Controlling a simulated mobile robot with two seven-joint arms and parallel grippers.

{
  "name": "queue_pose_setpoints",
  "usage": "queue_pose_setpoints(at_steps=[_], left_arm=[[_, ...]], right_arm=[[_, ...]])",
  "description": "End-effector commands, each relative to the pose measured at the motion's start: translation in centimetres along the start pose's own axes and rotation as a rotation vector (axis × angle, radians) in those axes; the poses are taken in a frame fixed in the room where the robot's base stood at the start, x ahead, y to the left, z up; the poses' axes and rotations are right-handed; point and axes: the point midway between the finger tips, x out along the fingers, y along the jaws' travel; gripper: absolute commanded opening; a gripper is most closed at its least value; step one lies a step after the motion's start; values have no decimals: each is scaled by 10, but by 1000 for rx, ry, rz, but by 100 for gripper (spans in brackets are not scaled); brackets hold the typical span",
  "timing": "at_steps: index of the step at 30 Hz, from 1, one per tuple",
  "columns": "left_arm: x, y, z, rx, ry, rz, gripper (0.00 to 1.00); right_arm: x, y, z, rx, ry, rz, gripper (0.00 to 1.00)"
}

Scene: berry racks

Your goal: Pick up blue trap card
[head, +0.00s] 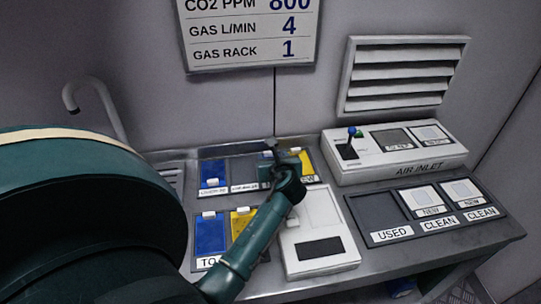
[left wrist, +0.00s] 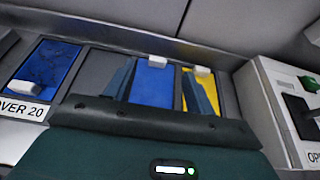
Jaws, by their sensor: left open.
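In the left wrist view, a blue trap card (left wrist: 153,86) with a white tab lies in the rack between the two fingers of my left gripper (left wrist: 160,80). The gripper is open, with one finger to each side of the card; I cannot tell whether they touch it. In the head view my left gripper (head: 283,158) is over the back rack and hides most of that card. Another blue card (left wrist: 50,66) lies further left in the wrist view, and also in the head view (head: 213,174). My right gripper is not in view.
A yellow card (head: 306,163) is just right of my left gripper. The front rack holds a blue card (head: 210,234) and a yellow card (head: 243,220). A white device (head: 318,225) stands right of it. An air inlet box (head: 395,160) and a used/clean tray (head: 383,233) are further right.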

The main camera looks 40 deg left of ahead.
Motion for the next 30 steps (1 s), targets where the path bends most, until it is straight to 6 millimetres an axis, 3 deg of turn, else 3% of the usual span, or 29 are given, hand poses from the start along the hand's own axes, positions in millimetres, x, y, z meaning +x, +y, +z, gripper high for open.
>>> queue_pose_setpoints(at_steps=[3,11,21,30], left_arm=[[9,0,-20,2,1,1,55],[30,1,-15,0,-1,2,55],[78,0,-16,-1,-1,1,55],[82,0,-15,0,-1,0,54]], right_arm=[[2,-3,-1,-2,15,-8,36],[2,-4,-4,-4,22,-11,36],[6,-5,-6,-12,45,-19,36],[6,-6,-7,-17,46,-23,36]])
